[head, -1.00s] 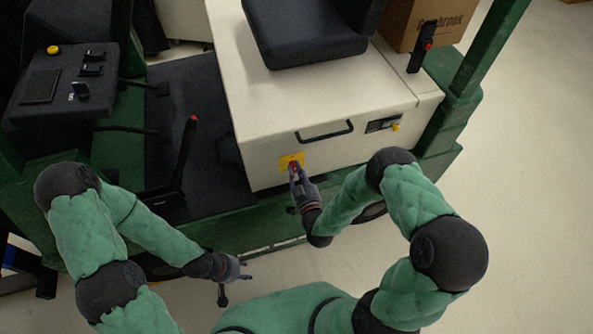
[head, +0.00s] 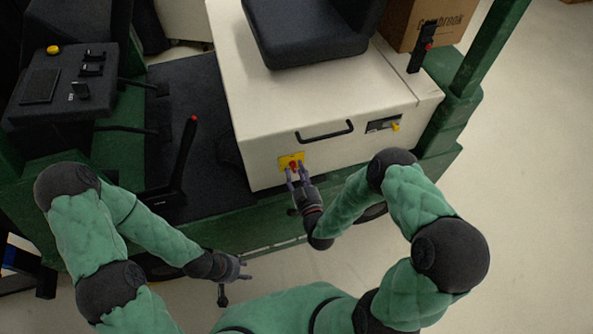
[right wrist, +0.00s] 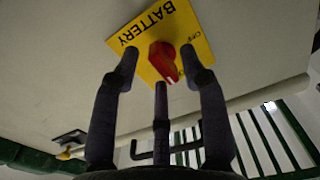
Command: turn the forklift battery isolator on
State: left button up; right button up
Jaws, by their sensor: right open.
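The battery isolator is a red rotary knob (head: 293,165) on a yellow plate (head: 285,160) on the front of the cream forklift body. In the right wrist view the knob (right wrist: 163,58) has its narrow end pointing down and slightly right. The yellow plate (right wrist: 144,28) reads BATTERY, with OFF at the knob's upper right; part of it is hidden by a finger. My right gripper (head: 297,171) is open just in front of the knob, its fingertips apart on either side with gaps visible. My left gripper (head: 244,269) hangs low, away from the panel, its fingers apart and empty.
A black handle (head: 325,132) and a small black panel with a yellow knob (head: 395,127) are on the same cream body. A black lever with a red tip (head: 188,155) stands left of it. The black seat (head: 305,35) is above. Open floor lies to the right.

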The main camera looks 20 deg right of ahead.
jog(key=s, duration=1.1)
jog(key=shift+s+d, duration=0.15)
jog(key=shift+d, duration=0.05)
notch_tip(320, 180, down, 11)
jog(key=a+g+y, duration=0.2)
jog(key=g, duration=0.7)
jog(key=s+a+f+m+g, duration=0.1)
jog(key=s+a+f+g, duration=0.1)
jog(key=s+g, duration=0.2)
jog(key=s+a+f+m+g+y, duration=0.1)
jog(key=s+f+g, duration=0.1)
jog(key=s+g, duration=0.2)
jog(key=shift+s+a+m+g, duration=0.3)
jog(key=shift+s+a, duration=0.1)
jog(key=shift+s, duration=1.25)
